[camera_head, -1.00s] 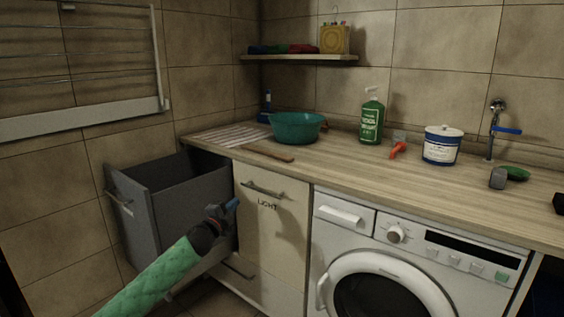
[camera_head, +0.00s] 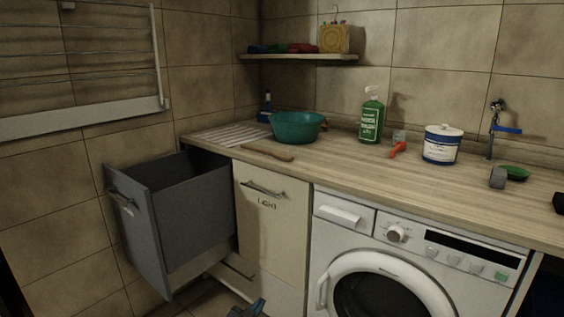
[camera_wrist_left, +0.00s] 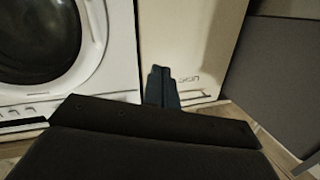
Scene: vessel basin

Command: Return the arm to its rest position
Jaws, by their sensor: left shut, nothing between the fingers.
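My left gripper (camera_head: 257,306) shows at the bottom edge of the head view, low in front of the cabinets, with only its blue fingertips and a dark part visible. In the left wrist view its two blue fingers (camera_wrist_left: 162,87) lie together, shut and empty. They point toward the cream cabinet door marked LIGHT (camera_head: 270,215). Most of my left arm is out of the head view. My right gripper does not show in either view.
A grey bin drawer (camera_head: 195,220) stands pulled out at the left. The washing machine (camera_head: 405,265) is at the right. The wooden worktop (camera_head: 340,175) holds a teal basin (camera_head: 297,127), a green bottle (camera_head: 371,120) and a white-and-blue tub (camera_head: 442,146).

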